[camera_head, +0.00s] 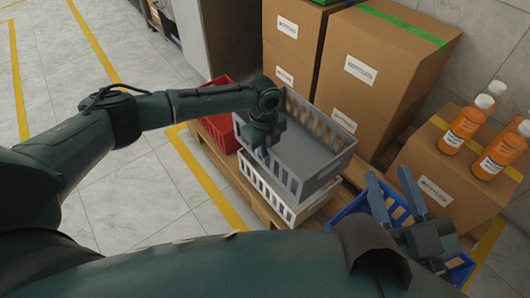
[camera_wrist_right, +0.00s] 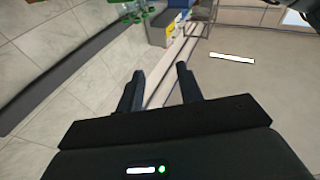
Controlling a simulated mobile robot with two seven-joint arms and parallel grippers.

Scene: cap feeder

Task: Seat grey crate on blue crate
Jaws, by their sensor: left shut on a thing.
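The grey crate (camera_head: 312,165) is empty and upright in the head view, directly over a white crate (camera_head: 270,196); I cannot tell whether they touch. My left gripper (camera_head: 262,148) is shut on the grey crate's left wall. The blue crate (camera_head: 348,207) stands to the right, partly hidden by my right gripper and arm. My right gripper (camera_head: 389,177) is open and empty, and appears in front of the blue crate from this view. Its two parted fingers also show in the right wrist view (camera_wrist_right: 160,74), with nothing between them.
A red crate (camera_head: 222,136) stands left of the grey crate on the wooden pallet (camera_head: 213,152). Tall cardboard boxes (camera_head: 352,75) stand close behind. Several orange bottles (camera_head: 465,126) top a lower box (camera_head: 432,178) at the right. The tiled floor at left is clear.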

